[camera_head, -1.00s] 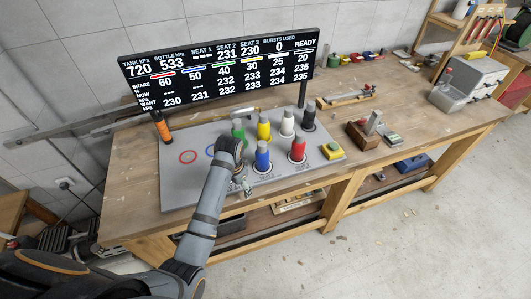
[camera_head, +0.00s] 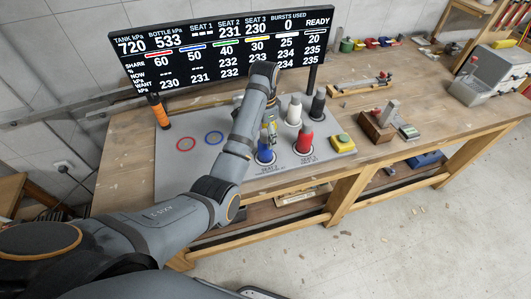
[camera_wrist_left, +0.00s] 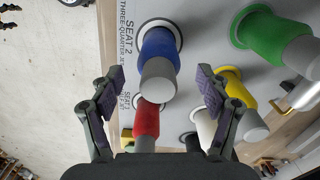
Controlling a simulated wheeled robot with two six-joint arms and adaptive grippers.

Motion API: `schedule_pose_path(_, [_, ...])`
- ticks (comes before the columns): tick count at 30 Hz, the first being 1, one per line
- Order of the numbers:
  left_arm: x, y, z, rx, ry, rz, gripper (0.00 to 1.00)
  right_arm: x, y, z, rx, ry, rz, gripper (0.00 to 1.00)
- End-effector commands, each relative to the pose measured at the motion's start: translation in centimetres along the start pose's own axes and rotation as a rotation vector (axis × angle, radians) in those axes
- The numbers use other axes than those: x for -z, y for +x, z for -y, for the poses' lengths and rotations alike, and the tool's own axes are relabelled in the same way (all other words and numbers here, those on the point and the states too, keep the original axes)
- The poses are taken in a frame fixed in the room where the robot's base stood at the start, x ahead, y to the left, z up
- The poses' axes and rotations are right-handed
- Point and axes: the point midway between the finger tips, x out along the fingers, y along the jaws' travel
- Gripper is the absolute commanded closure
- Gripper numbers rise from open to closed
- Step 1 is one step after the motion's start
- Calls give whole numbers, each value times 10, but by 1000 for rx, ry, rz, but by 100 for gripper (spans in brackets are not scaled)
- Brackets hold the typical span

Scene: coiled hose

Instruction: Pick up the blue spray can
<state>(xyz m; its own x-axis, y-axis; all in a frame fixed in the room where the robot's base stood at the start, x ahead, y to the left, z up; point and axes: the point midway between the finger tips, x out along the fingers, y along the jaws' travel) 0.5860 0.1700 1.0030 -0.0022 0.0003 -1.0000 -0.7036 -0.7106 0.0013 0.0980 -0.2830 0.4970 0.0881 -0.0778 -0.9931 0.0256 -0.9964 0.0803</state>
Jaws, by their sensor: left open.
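The blue spray can (camera_head: 264,151) stands upright on the grey board at the seat marked SEAT 2. It also shows in the left wrist view (camera_wrist_left: 158,48), with its grey top toward the camera. My left gripper (camera_head: 269,130) is over the can in the head view and partly covers its top. In the wrist view the left gripper (camera_wrist_left: 160,84) is open, with one finger on each side of the line to the grey top. Nothing is held, and I cannot tell how far the fingertips are from the can. My right gripper is not in view.
A red can (camera_head: 305,138) stands right of the blue one, with white (camera_head: 294,112) and black (camera_head: 318,105) cans behind. Green (camera_wrist_left: 272,36) and yellow (camera_wrist_left: 234,88) cans show in the wrist view. A display (camera_head: 160,68) stands behind; a yellow block (camera_head: 342,143) lies right.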

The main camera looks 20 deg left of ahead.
Motion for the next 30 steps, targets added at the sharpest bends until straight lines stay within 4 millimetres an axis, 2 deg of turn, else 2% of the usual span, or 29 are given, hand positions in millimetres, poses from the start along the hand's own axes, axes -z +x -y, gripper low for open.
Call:
schedule_pose_path(1, [0, 10, 0, 1, 0, -1, 24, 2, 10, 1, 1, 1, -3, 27])
schedule_pose_path(5, [0, 9, 0, 1, 0, -1, 24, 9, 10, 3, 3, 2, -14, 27])
schedule_pose_path(9, [1, 32, -1, 0, -1, 0, 24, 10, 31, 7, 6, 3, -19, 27])
schedule_pose_path(10, [1, 32, -2, -1, 0, 1, 24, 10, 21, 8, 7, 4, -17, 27])
schedule_pose_path(12, [1, 42, -2, -2, -1, 2, 24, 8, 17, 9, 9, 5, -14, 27])
schedule_pose_path(16, [1, 56, -2, -1, -2, 0, 24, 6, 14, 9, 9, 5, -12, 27])
schedule_pose_path(23, [1, 58, -1, 1, -2, -2, 24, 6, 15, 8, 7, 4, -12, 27])
schedule_pose_path(30, [1, 58, -1, 1, -2, -1, 56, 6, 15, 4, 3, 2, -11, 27])
